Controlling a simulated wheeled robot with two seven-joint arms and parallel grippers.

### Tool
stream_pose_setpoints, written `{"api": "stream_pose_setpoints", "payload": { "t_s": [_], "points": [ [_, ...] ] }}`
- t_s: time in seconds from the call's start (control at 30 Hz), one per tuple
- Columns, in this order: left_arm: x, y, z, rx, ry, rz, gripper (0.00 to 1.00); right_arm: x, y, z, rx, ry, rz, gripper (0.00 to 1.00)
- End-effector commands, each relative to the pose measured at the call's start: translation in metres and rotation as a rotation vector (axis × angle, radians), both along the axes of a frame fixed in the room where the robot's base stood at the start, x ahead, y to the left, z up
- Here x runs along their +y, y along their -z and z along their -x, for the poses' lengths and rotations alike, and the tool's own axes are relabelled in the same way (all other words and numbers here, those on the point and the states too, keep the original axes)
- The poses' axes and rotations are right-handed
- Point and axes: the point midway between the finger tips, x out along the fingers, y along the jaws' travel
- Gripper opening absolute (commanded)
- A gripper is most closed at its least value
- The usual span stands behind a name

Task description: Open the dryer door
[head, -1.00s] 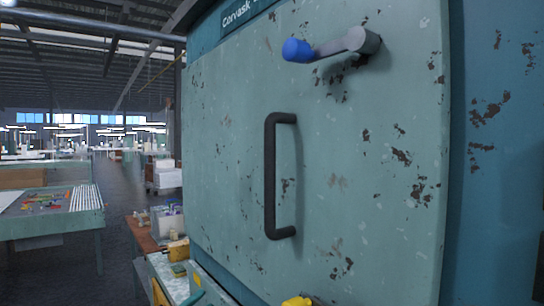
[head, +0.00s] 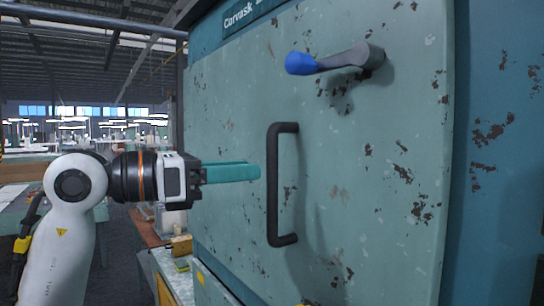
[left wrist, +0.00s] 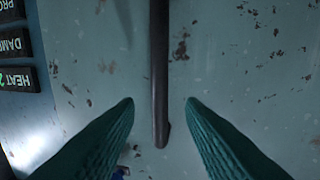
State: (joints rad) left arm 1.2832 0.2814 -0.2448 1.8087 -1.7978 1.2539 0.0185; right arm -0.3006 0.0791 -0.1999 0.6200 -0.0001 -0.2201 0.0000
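The dryer door (head: 350,215) is a large pale green panel with rust chips, and it looks closed. A black vertical bar handle (head: 273,190) is mounted on it. Above the handle is a grey lever with a blue knob (head: 300,63). My left gripper (head: 258,172) points at the handle from the left, its teal fingers just short of the bar. In the left wrist view the two fingers (left wrist: 160,101) are apart, with the handle bar (left wrist: 159,75) lined up between them and not gripped. My right gripper is not in view.
Dark label panels (left wrist: 12,45) show at the left of the left wrist view. A low bench with boxes (head: 175,265) stands at the lower left beside the dryer. Worktables fill the hall behind.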

Motion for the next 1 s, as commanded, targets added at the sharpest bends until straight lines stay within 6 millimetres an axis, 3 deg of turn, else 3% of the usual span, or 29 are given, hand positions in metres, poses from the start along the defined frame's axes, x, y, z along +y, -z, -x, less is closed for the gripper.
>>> {"api": "stream_pose_setpoints", "payload": {
  "t_s": [0.1, 0.3, 0.7, 0.77, 0.93, 1.0],
  "points": [
    [-0.022, -0.004, -0.010, 0.005, 0.005, 0.001, 0.36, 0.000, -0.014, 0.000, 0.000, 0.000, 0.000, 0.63],
    [-0.046, -0.002, -0.021, 0.005, 0.003, 0.001, 0.36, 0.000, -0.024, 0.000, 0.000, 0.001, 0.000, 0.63],
    [-0.053, 0.001, -0.025, 0.001, 0.001, 0.002, 0.36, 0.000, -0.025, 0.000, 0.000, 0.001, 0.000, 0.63],
    [-0.053, 0.001, -0.025, 0.002, 0.001, 0.001, 0.29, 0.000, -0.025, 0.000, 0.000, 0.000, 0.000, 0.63],
    [-0.053, 0.000, -0.025, 0.003, 0.001, 0.001, 0.02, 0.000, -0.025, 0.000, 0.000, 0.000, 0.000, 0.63],
    [-0.053, 0.000, -0.025, 0.003, 0.001, 0.001, 0.00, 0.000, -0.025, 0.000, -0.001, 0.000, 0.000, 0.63]
  ]
}}
